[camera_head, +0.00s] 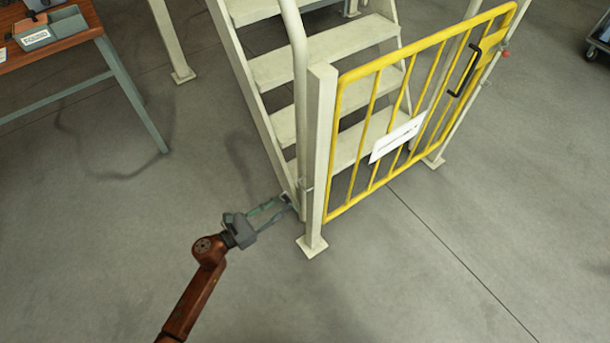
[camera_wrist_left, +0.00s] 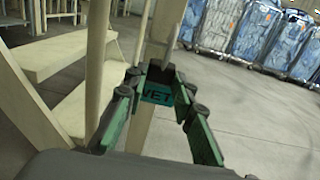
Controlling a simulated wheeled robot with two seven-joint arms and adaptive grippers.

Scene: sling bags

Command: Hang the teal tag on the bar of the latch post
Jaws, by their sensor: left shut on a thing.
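My left gripper (camera_head: 281,207) is shut on the teal tag, low beside the cream post (camera_head: 318,150) at the left end of the yellow gate. In the left wrist view the teal tag (camera_wrist_left: 157,95) sits between the green-padded fingertips (camera_wrist_left: 160,88), with dark letters on its face and a dark part at its top. The cream post (camera_wrist_left: 165,35) stands right behind the tag there. I cannot tell whether the tag touches the post or a bar. My right gripper is not in view.
The yellow gate (camera_head: 378,72) with a white sign (camera_head: 397,138) extends right, with a black handle (camera_head: 465,70) at its far end. Cream stairs (camera_head: 325,45) rise behind. A workbench (camera_head: 50,50) is at upper left. The floor in front is clear.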

